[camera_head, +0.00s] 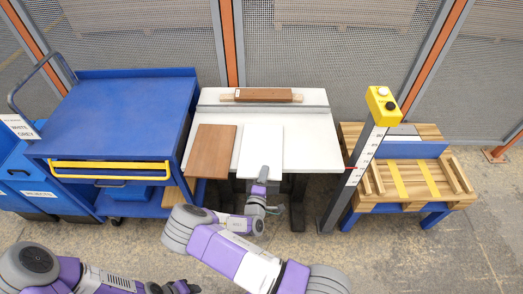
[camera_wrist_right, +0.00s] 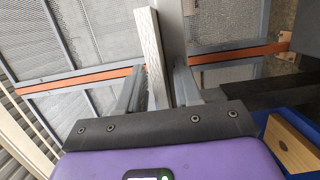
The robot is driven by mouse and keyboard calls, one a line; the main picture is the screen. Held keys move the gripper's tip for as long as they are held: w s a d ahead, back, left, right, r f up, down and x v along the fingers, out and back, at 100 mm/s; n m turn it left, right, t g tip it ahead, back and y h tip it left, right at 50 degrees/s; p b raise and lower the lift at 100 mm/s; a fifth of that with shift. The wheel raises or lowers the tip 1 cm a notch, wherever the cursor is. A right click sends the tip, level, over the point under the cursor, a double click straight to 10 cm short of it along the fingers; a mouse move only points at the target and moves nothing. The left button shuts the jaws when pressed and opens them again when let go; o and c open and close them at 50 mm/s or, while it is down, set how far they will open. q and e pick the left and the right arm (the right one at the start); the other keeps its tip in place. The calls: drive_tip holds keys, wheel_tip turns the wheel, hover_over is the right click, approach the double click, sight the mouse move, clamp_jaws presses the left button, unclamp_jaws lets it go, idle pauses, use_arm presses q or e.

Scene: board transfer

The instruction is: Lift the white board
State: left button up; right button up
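The white board (camera_head: 262,150) lies on the white table (camera_head: 312,140), its near end close to the table's front edge. My right gripper (camera_head: 263,175) is at that near end. In the right wrist view its two fingers (camera_wrist_right: 158,92) stand apart, with the textured white edge of the board (camera_wrist_right: 153,50) between them. A gap shows beside the edge, so the fingers look open around it, not clamped. My left gripper (camera_head: 178,288) is low at the bottom edge, away from the table; its fingers are too small to read.
A brown board (camera_head: 211,150) lies left of the white board. A brown wooden piece (camera_head: 263,95) lies behind a grey rail. A blue cart (camera_head: 120,105) stands left. A post with a yellow button box (camera_head: 382,105) and a pallet (camera_head: 415,180) stand right.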

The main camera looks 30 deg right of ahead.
clamp_jaws()
drive_tip(key=shift+r, duration=0.2)
